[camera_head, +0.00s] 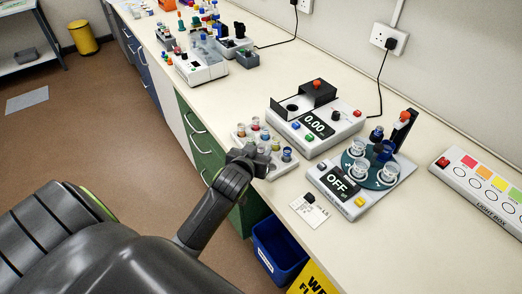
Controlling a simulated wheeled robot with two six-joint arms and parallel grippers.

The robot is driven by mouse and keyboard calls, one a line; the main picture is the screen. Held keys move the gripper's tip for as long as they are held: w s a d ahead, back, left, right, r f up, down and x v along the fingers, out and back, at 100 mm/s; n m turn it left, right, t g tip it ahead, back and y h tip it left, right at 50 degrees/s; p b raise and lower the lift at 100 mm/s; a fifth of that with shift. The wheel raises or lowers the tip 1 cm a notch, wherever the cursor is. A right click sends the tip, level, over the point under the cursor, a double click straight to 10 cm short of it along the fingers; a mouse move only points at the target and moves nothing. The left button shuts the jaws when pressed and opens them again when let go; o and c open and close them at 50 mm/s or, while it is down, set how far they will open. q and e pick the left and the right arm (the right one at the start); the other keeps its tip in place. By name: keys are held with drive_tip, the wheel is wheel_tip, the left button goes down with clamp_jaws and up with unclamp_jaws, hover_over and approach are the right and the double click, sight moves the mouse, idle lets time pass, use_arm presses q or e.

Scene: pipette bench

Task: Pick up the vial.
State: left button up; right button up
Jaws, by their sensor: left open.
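Several small vials with coloured contents or caps stand upright in a pale rack (283,168) near the bench's front edge. One vial (287,155) with dark blue stands at the rack's right end, and another vial (265,134) stands towards the back. I cannot tell which one is the task's vial. My left gripper (252,157) is open at the front of the rack and hides part of it. Whether it touches a vial cannot be told. My right gripper is not in view.
A device reading 0.00 (317,124) stands behind the rack. A device reading OFF (338,184) with cups stands to the right, a card (309,210) before it. A light box (480,185) is far right.

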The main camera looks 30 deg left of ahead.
use_arm(q)
drive_tip(key=shift+w+f, duration=0.15)
drive_tip(key=shift+w, duration=0.25)
clamp_jaws()
